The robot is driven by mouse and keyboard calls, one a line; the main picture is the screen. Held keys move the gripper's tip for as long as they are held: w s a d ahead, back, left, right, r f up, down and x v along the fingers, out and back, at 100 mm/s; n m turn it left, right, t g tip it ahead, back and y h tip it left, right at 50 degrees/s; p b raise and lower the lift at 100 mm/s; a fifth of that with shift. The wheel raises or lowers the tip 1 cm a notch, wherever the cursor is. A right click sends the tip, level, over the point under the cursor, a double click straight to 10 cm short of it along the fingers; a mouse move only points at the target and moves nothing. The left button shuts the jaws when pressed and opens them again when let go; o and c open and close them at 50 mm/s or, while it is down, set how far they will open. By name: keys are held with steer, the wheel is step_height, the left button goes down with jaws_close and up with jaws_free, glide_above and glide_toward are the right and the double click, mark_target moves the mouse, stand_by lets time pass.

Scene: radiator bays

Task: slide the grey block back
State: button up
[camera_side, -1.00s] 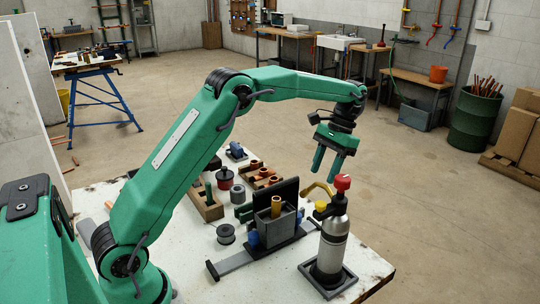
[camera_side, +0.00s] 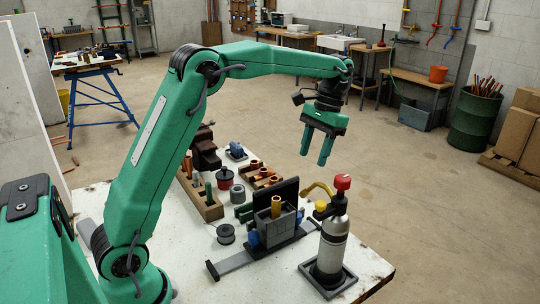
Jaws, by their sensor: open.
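The grey block (camera_side: 268,230) sits on a dark rail (camera_side: 236,264) that runs slantwise across the front of the white table. A brass cylinder (camera_side: 276,206) stands up out of its top. A dark upright plate (camera_side: 287,193) stands right behind the block. My gripper (camera_side: 315,157) hangs in the air above and to the right of the block, behind it in the picture. Its two green fingers point down, apart, with nothing between them. It touches nothing.
A gas torch (camera_side: 332,246) with a red knob stands in a square holder right of the block. The table's front middle is clear.

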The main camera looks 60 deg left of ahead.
steer(key=s+r+t, duration=0.1)
steer(key=s, duration=0.5)
steer(key=n+t, duration=0.1)
steer(key=t, duration=0.1)
glide_toward(254, 234)
steer(key=shift+s+d+f, duration=0.1)
steer(key=shift+d+f, duration=0.05)
steer(key=shift+f, duration=0.6)
steer(key=shift+f, duration=0.1)
steer(key=shift+f, duration=3.75)
steer(key=shift+c, duration=0.2)
jaws_close()
